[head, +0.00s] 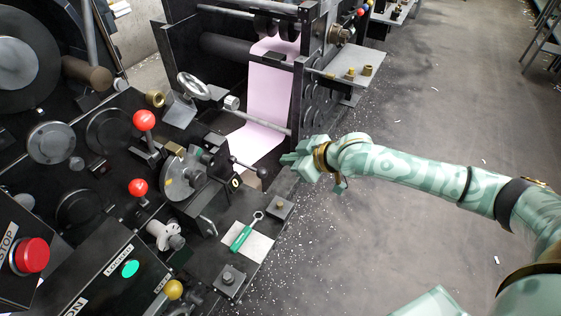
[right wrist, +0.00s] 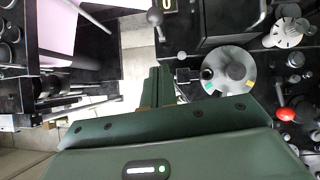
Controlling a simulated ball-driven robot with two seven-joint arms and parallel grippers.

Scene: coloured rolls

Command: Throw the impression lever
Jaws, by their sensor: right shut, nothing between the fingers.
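Two levers with red ball knobs stand on the black press side, an upper one (head: 144,120) and a lower one (head: 138,187). A lever with a black ball end (head: 262,172) sticks out beside a counter showing 0. No readable label tells which is the impression lever. My right gripper (head: 284,159) is shut and empty, close to the black-ball lever and apart from the red knobs. In the right wrist view its fingers (right wrist: 158,86) are together, with the black ball (right wrist: 155,16) ahead and one red knob (right wrist: 286,114) to the right. My left gripper is not in view.
A grey dial disc (head: 183,172) with coloured marks sits between the levers and the counter. A green-handled wrench (head: 246,232) lies on a pale sheet. A pink paper web (head: 268,90) runs through the rollers. A red stop button (head: 30,255) is at lower left. The floor at right is mostly clear.

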